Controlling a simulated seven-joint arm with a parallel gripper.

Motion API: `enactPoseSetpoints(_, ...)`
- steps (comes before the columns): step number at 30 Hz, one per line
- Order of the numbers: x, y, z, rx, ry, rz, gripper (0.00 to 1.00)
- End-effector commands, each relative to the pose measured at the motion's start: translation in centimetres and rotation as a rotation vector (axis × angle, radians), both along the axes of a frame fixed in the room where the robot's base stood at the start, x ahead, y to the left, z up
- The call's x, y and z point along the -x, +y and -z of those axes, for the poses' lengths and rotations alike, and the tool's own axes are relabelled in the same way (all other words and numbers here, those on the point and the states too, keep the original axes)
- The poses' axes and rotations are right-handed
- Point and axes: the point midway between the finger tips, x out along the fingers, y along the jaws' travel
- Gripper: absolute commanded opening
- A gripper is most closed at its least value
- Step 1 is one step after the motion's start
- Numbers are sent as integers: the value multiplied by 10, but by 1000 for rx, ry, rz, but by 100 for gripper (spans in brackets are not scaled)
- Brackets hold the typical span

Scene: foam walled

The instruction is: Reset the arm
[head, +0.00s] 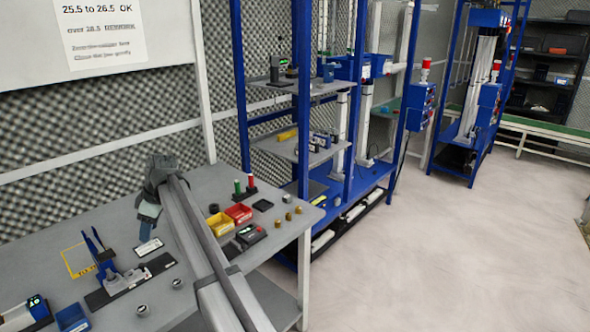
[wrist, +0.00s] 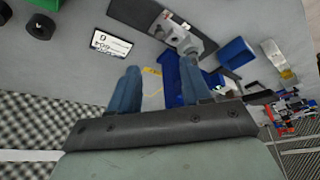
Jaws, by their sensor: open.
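My gripper (head: 147,230) hangs above the left part of the grey workbench (head: 205,188) in the head view, its fingers pointing down. In the wrist view, my gripper (wrist: 160,82) shows two blue fingers spread apart. I see nothing held between them. A device with a blue upright lever (head: 98,250) stands on a dark base just left of the gripper. In the wrist view, its grey body (wrist: 180,38) lies beyond the fingers. The gripper appears apart from it.
A white label card (head: 155,265) lies near the gripper. Yellow (head: 220,224) and red (head: 239,212) bins stand right of my arm. A blue bin (head: 72,317) is at the front left. Several small brass parts (head: 287,217) lie near the bench's right edge. Open floor (head: 440,250) lies beyond.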

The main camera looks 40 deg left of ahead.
Motion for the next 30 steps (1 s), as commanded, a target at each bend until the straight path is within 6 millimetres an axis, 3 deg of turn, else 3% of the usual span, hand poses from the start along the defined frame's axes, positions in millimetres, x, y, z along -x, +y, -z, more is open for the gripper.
enactPoseSetpoints(5, -11, -4, 4, 2, 6, 16, 48)
enactPoseSetpoints(8, -38, -16, 15, 6, 25, 56, 48)
enactPoseSetpoints(20, -209, -112, 86, 22, 176, 347, 48)
enactPoseSetpoints(26, -284, -175, 120, 22, 254, 503, 48)
enactPoseSetpoints(30, -325, -227, 159, 48, 294, 620, 48)
